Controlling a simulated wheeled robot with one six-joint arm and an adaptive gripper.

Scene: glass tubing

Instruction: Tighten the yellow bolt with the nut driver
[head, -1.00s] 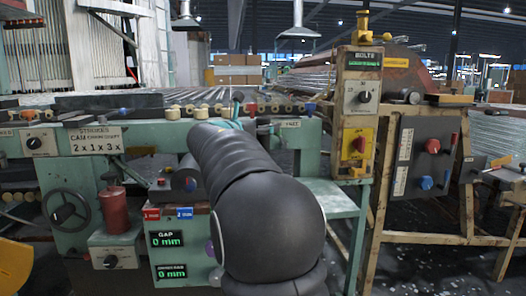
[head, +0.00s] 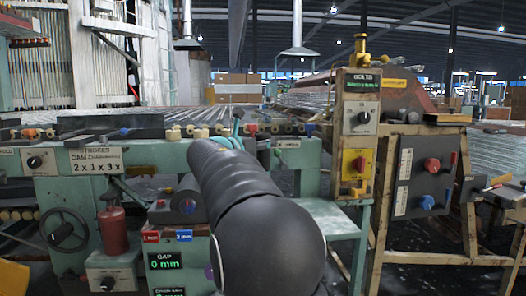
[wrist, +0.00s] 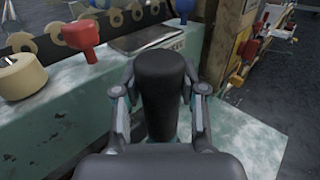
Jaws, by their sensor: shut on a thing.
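In the wrist view my gripper (wrist: 160,105) is shut on an upright dark cylindrical handle (wrist: 160,75), which I take to be the nut driver. Its lower end is hidden by the gripper body. In the head view my arm hides most of the gripper. I cannot make out the yellow bolt for certain. A red knob-headed piece (wrist: 86,38) and a cream round piece (wrist: 20,76) stand on the rail left of my gripper. A blue-headed piece (wrist: 184,6) is beyond it.
A flat dark plate (wrist: 146,38) lies just behind the handle. A post with a BOLTS display (head: 362,82) and a yellow panel with a red switch (head: 357,164) rises right of the rail. A red cylinder (head: 113,230) stands at the lower left.

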